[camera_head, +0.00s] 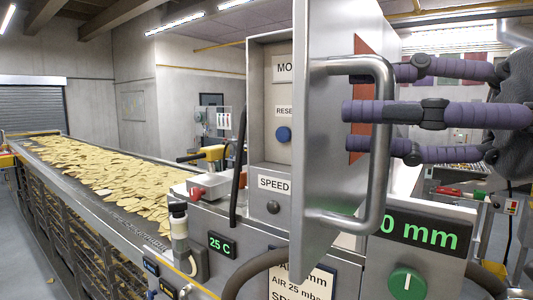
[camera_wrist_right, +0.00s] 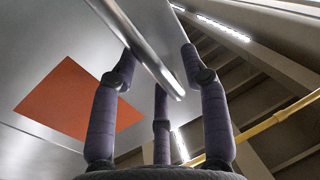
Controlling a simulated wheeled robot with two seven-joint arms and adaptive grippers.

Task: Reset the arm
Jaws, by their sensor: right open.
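My right gripper (camera_head: 362,108) has three purple jointed fingers and comes in from the right. It is open around the grey bar handle (camera_head: 381,190) of a metal panel door. The door (camera_head: 330,130) stands swung out from the control box (camera_head: 268,120), showing a blue button (camera_head: 284,134) under a partly covered "RESE" label. My left gripper is out of view.
A conveyor of yellow chips (camera_head: 110,180) runs along the left. A dark hose (camera_head: 255,268) curves beneath the door.

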